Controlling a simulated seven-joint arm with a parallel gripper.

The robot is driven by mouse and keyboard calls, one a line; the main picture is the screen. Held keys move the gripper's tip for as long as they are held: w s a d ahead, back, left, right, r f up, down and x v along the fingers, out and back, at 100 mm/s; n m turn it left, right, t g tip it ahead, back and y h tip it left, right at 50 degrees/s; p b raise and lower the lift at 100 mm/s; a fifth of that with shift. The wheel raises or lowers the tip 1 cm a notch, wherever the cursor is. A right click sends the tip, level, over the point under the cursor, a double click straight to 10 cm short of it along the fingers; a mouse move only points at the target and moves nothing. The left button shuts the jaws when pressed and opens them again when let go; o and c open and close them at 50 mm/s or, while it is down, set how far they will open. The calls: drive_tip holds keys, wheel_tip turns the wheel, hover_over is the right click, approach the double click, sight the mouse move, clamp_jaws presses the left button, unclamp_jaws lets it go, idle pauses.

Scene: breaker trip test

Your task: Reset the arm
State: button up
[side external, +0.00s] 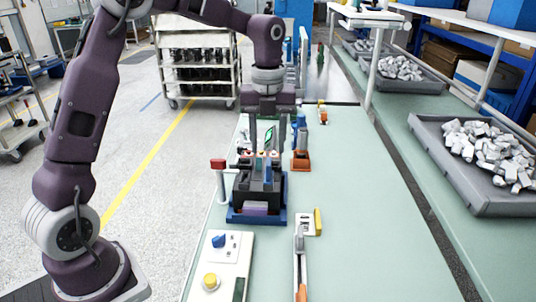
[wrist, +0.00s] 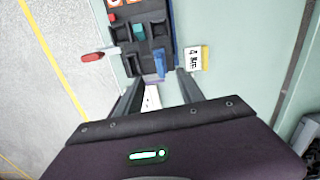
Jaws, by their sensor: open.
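My gripper (side external: 266,140) points down over the black test fixture (side external: 243,187), with its two fingers apart and nothing visible between them. The fixture stands on a blue base (side external: 235,215) on the green bench. A red-ended handle (side external: 218,163) on a pale post is at its left. In the wrist view, my gripper (wrist: 157,80) has its fingers spread near the fixture's lower end. There the fixture (wrist: 127,57) shows black slots, a teal piece (wrist: 139,32), a blue lever (wrist: 160,62) and the red handle (wrist: 93,57). Whether the fingers touch the fixture cannot be told.
A control panel (side external: 232,259) with a blue knob and yellow button lies at the front left of the bench. Grey trays (side external: 440,190) of white parts stand at right. The bench's middle right is clear.

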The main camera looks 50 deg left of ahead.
drive_tip(key=s+d+r+n+t, duration=0.1)
drive_tip(key=s+d+r+n, duration=0.1)
drive_tip(key=s+r+n, duration=0.3)
drive_tip(key=s+d+r+n+t, duration=0.1)
drive_tip(key=s+d+r+n, duration=0.15)
drive_tip(key=s+n, duration=0.5)
drive_tip(key=s+d+n+t, duration=0.1)
drive_tip(key=s+n+t, duration=0.2)
drive_tip(key=s+n, duration=1.1)
drive_tip(key=shift+s+d+f, duration=0.2)
drive_tip(key=shift+f, duration=0.25)
